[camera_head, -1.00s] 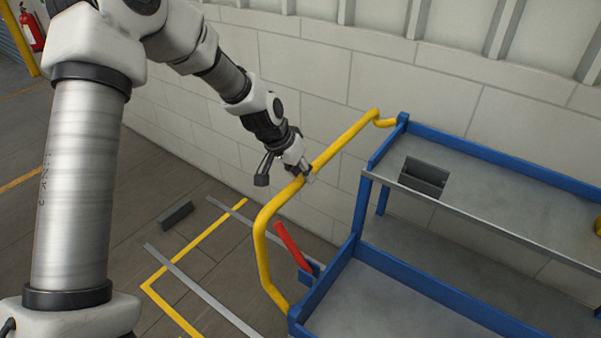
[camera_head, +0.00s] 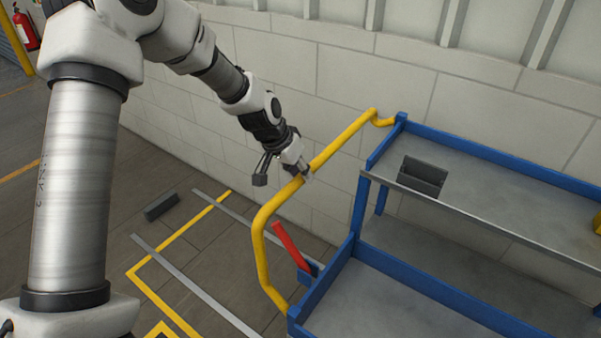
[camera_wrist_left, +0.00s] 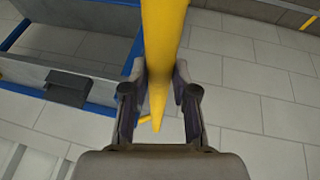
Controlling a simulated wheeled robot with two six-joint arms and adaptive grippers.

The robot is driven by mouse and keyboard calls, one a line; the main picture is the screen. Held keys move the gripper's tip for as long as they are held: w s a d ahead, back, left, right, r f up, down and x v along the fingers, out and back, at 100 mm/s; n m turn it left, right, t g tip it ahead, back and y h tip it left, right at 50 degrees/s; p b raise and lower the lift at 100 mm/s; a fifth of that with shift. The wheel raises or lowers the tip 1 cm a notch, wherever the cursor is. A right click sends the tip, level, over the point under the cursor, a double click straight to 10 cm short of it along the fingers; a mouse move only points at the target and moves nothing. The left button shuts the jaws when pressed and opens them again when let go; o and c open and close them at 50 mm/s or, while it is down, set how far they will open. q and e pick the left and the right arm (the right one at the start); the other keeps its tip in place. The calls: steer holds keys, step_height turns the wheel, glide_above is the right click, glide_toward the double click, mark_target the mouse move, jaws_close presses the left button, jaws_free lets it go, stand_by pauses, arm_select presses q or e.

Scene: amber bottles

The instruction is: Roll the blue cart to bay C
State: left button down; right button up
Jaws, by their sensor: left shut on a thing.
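The blue cart (camera_head: 352,247) has blue rails, grey shelves and a yellow push handle (camera_head: 262,243) on its left end. My left gripper (camera_head: 303,176) is shut on the upper bar of that handle. In the left wrist view the yellow handle (camera_wrist_left: 161,45) passes between the two fingers (camera_wrist_left: 158,100). A red lever (camera_head: 290,246) stands tilted at the cart's left lower corner. No bay letter is readable in these views. My right gripper is not in view.
A pale block wall (camera_head: 330,85) runs behind the cart. Yellow and grey floor lines (camera_head: 170,245) and a dark block (camera_head: 161,207) lie left of the cart. A dark grey holder (camera_head: 422,177) sits on the upper shelf. A fire extinguisher (camera_head: 26,30) hangs at far left.

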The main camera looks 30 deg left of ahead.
arm_select(q)
steer(key=shift+w+a+r, duration=0.1)
steer(key=shift+w+r, duration=0.1)
steer(key=shift+w, duration=0.05)
steer(key=c, duration=1.2)
jaws_free()
steer(key=o, duration=0.3)
steer(key=shift+w+f, duration=0.1)
steer(key=shift+f, duration=0.1)
steer(key=v, duration=1.2)
